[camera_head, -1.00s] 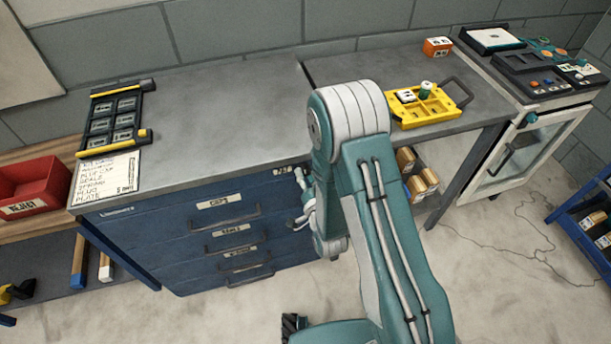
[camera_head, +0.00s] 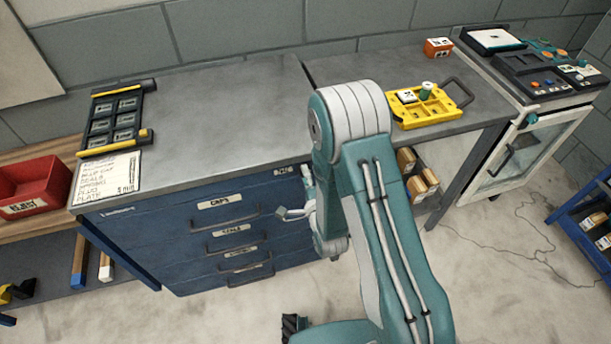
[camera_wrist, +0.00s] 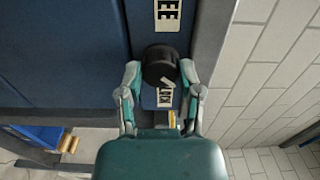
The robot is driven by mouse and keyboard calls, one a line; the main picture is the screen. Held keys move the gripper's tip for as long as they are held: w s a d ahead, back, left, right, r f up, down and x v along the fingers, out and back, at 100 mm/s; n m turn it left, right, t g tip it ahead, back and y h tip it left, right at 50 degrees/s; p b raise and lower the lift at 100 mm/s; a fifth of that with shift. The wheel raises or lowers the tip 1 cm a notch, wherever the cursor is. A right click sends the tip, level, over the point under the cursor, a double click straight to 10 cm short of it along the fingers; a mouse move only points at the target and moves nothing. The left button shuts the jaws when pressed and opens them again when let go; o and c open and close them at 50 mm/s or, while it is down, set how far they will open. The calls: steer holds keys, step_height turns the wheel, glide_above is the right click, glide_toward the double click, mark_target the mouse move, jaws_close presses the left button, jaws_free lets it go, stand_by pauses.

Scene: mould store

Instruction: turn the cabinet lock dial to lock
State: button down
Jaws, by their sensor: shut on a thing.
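The cabinet lock dial (camera_wrist: 160,64) is a round black knob on the blue cabinet front, seen in the wrist view. My gripper (camera_wrist: 160,70) is shut on it, one finger at each side. A white label ending in "EE" (camera_wrist: 167,15) is above the dial, and a white label that seems to read "LOCK" (camera_wrist: 166,94) is just below it, partly covered.
The grey worktop (camera_head: 220,105) holds a black rack (camera_head: 115,118) and a written sheet (camera_head: 106,172). A yellow tray (camera_head: 430,116) stands right of my arm. A red bin (camera_head: 35,185) is at the left. A white-framed glass-door unit (camera_head: 525,155) stands at the right.

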steer(key=shift+d+f+m, duration=0.1)
steer(key=shift+f+m, duration=0.05)
steer(key=shift+m, duration=0.25)
steer(key=shift+c, duration=1.3)
jaws_free()
steer(key=shift+w, duration=0.1)
steer(key=v, duration=0.7)
steer(key=shift+s, duration=0.25)
